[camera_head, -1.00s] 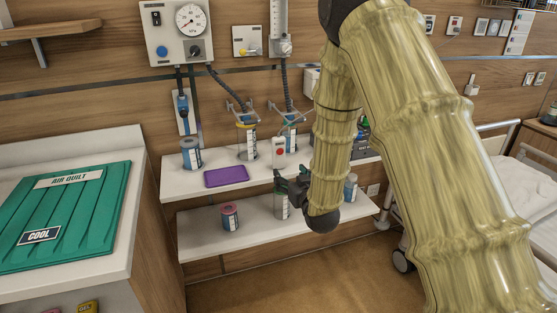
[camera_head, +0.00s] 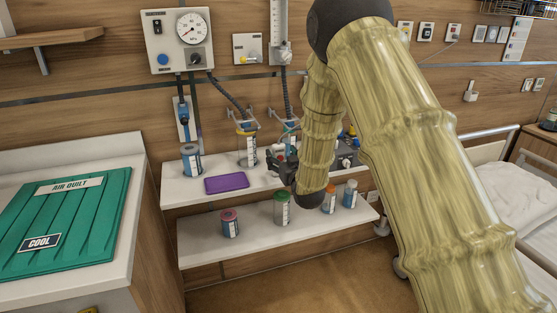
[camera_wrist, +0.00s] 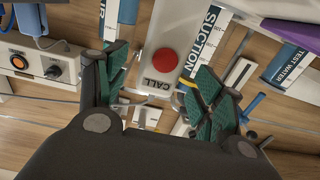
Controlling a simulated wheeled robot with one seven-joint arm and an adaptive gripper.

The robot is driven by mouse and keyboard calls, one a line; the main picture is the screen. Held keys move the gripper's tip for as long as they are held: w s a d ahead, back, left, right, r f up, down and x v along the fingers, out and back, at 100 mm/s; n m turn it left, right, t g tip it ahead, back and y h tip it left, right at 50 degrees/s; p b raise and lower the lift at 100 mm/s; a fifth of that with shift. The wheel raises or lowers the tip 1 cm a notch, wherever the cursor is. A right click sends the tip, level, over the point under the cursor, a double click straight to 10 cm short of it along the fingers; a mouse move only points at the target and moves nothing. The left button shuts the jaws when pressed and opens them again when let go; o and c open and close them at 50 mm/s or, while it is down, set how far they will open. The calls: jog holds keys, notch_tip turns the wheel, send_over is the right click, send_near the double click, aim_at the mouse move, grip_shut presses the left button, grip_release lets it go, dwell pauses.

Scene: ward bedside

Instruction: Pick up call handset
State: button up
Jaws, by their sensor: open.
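The call handset (camera_wrist: 160,62) is a pale block with a red round button and the word CALL. In the wrist view it lies between the two green-padded fingers of my gripper (camera_wrist: 162,95), which are apart on either side of it. No contact with it can be made out. In the head view my gripper (camera_head: 275,165) is dark and sits at the upper shelf, in front of the handset's spot, and mostly hides the handset there.
A suction canister (camera_head: 247,148) stands close by my gripper. The lower shelf (camera_head: 255,236) bears several lidded jars, including a green-lidded one (camera_head: 282,208).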

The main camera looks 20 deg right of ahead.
jog(key=shift+w, duration=1.2)
jog(key=shift+c, duration=0.2)
jog(key=c, duration=1.1)
